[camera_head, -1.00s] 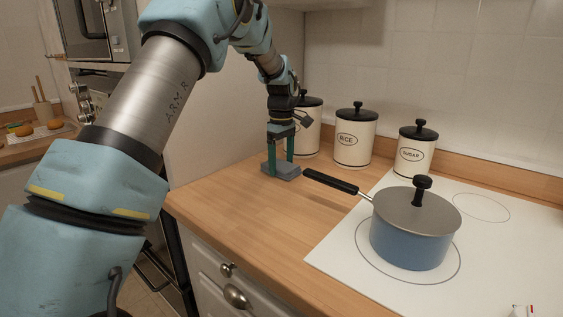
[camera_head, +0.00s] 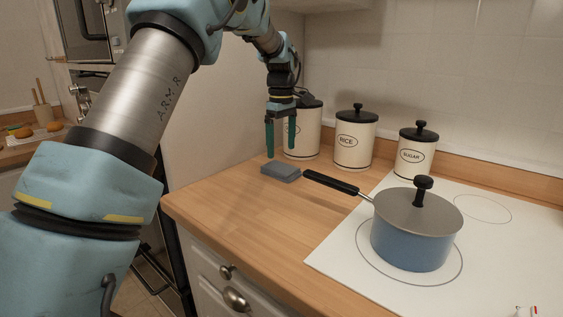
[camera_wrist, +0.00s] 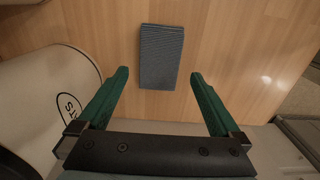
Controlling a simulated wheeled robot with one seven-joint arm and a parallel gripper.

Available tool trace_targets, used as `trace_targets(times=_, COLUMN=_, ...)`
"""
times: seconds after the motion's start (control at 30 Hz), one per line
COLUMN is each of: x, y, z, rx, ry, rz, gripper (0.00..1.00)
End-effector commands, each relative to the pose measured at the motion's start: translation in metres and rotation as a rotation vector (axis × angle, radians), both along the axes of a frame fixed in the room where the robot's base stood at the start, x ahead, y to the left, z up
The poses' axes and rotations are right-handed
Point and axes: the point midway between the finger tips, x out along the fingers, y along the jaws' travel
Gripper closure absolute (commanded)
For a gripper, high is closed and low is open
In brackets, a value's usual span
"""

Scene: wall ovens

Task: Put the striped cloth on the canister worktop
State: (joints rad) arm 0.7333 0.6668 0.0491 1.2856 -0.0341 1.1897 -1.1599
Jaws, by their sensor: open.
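The striped cloth (camera_head: 280,172), a folded blue-grey block, lies flat on the wooden canister worktop (camera_head: 225,205), near the canisters and left of the pot handle's end. In the wrist view the cloth (camera_wrist: 161,56) shows fine stripes and lies on bare wood, beyond the fingertips. My gripper (camera_head: 281,152) is above the cloth, apart from it, with its two green fingers pointing down. In the wrist view my gripper (camera_wrist: 160,72) is open, with nothing between its fingers.
Cream canisters with black lids, including the rice canister (camera_head: 353,140) and the sugar canister (camera_head: 416,155), stand along the back wall. A blue pot (camera_head: 412,235) sits on the white hob (camera_head: 345,255), its handle reaching over the worktop. The worktop's front left is clear.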

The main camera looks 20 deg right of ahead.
Motion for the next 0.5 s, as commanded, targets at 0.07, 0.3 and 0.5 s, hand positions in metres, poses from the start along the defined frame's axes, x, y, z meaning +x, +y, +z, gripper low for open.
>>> trace_targets(times=0.07, x=0.001, y=-0.001, z=0.016, rx=-0.003, ry=-0.004, rz=0.000, gripper=0.00)
trace_targets(times=0.3, x=0.001, y=0.000, z=0.051, rx=0.000, ry=-0.001, rz=0.000, gripper=0.00)
trace_targets(times=0.5, x=0.000, y=0.000, z=0.059, rx=0.000, ry=0.000, rz=0.000, gripper=0.00)
